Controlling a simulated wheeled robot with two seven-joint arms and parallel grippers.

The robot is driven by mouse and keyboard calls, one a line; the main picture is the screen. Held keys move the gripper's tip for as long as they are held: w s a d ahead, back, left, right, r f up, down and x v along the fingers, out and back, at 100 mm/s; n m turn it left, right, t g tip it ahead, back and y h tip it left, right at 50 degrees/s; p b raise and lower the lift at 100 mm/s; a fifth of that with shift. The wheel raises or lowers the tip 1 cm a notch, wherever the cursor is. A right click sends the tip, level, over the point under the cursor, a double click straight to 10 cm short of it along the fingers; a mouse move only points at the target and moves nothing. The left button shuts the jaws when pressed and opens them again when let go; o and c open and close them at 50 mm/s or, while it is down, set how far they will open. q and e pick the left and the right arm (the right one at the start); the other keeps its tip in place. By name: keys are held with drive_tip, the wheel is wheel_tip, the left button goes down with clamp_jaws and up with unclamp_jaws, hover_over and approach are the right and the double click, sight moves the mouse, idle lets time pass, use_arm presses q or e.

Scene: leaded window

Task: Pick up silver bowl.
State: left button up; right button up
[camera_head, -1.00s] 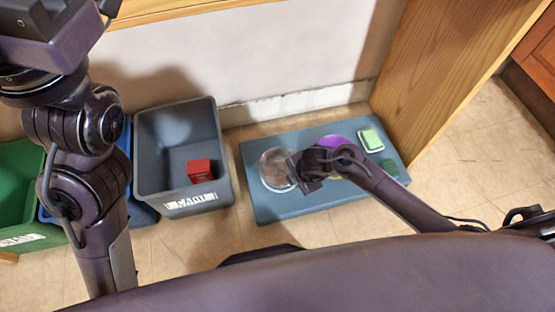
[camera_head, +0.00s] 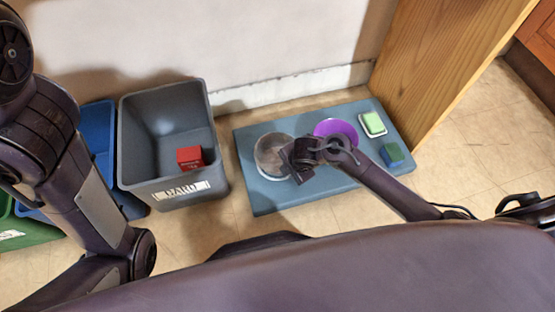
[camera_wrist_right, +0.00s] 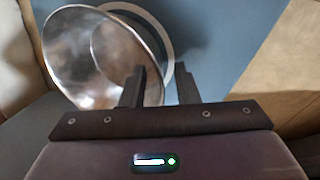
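The silver bowl (camera_head: 270,152) is at the left part of the blue-grey board (camera_head: 258,202) in the head view, partly covered by my right gripper. In the right wrist view the shiny bowl (camera_wrist_right: 85,55) fills the upper left, with its opening toward the camera. A white ring shows behind it; I cannot tell what it belongs to. My right gripper (camera_wrist_right: 160,85) has its two fingers apart, one over the bowl's opening and the other outside its right rim. Whether either touches the bowl is unclear. My left arm is at the left; its gripper is out of view.
A purple round thing (camera_head: 337,131), a green-and-white block (camera_head: 373,125) and a dark teal block (camera_head: 393,154) sit on the board's right side. A grey bin (camera_head: 150,180) holds a red box (camera_head: 190,158). Blue and green bins stand farther left. A wooden panel (camera_head: 440,70) rises at the right.

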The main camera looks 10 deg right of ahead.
drive_tip(key=shift+c, duration=0.3)
clamp_jaws()
drive_tip(key=shift+r, duration=0.15)
